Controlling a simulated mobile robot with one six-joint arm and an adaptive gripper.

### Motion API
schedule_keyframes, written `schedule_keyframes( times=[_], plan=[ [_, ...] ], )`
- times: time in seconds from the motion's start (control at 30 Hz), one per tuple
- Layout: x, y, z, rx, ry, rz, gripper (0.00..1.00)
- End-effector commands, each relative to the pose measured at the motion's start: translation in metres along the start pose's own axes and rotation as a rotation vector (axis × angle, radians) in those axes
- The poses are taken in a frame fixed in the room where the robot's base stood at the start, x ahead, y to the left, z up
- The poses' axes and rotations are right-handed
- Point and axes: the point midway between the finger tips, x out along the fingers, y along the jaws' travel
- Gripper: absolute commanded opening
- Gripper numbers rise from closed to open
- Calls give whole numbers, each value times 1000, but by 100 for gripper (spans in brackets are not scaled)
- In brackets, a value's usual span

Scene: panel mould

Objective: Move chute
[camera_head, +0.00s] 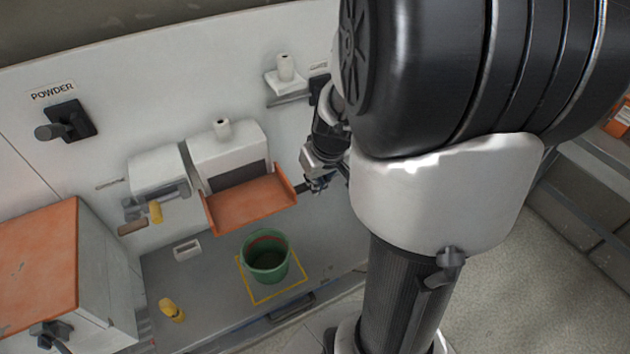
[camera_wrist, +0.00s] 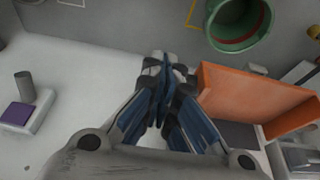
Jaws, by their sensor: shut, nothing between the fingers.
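The orange chute (camera_head: 250,202) is a shallow tray with raised sides, jutting from a white wall housing (camera_head: 228,148) above the grey floor plate. In the wrist view the chute (camera_wrist: 248,100) lies to the right of my fingers. My gripper (camera_head: 318,184) is just right of the chute in the head view, apart from its right side as far as I can tell. In the wrist view my gripper (camera_wrist: 165,68) has its blue-grey fingers together, with nothing between them. My arm hides part of the wall in the head view.
A green bucket (camera_head: 266,258) stands inside a yellow floor outline (camera_head: 262,299) below the chute. A yellow object (camera_head: 171,310) and a small white tray (camera_head: 187,249) lie on the plate. A "POWDER" lever (camera_head: 66,122) is on the wall. An orange-topped cabinet (camera_head: 40,262) stands left.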

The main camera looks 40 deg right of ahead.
Motion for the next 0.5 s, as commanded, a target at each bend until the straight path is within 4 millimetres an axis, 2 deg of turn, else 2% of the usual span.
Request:
schedule_keyframes(
  times=[0.5],
  plan=[
    [16, 0, 5, 0, 1, 0, 0]
  ],
)
